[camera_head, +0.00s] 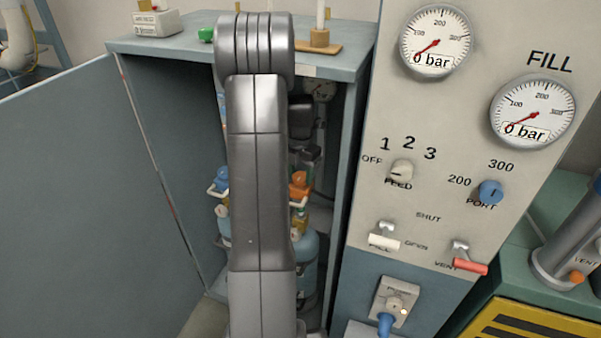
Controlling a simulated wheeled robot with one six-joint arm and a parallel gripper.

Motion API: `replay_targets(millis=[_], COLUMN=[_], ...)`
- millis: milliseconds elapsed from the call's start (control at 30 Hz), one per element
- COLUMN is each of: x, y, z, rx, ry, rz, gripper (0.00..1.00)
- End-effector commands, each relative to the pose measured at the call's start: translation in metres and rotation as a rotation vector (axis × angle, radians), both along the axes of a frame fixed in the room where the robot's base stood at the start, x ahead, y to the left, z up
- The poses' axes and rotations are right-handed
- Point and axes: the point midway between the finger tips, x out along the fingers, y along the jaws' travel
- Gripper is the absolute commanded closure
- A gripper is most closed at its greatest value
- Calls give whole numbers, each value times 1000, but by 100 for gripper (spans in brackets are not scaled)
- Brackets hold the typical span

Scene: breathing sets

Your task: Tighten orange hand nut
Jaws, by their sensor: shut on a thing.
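The orange hand nut (299,186) shows inside the open cabinet, just right of my arm's large grey link. It sits at the top of a blue cylinder (306,250), above a pale handle. My gripper (305,165) is mostly hidden behind that link; only dark parts at its right edge show, coming down directly over the orange nut. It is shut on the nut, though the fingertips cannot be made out. A blue hand nut (220,180) with a similar pale handle shows left of the link.
The cabinet (345,200) has its door (75,190) swung open to the left. At right stands the control panel (425,225) with two gauges reading 0 bar, knobs and levers. A green piece and a wooden block (320,38) lie on the cabinet top.

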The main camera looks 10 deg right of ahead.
Motion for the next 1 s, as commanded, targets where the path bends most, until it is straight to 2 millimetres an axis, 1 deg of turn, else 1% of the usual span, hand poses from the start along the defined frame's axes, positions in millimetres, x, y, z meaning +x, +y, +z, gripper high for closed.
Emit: replay_targets(millis=[100,133,233,533,667,767,1000], x=[1,1,0,0,0,0,1], y=[0,0,0,0,0,0,0], z=[1,1,1,0,0,0,0], rx=[-1,-1,-1,0,0,0,-1], ry=[-2,-2,-1,0,0,0,-1], rz=[2,2,2,-3,-38,-101,-329], gripper=[75,51,31,31,31,31,31])
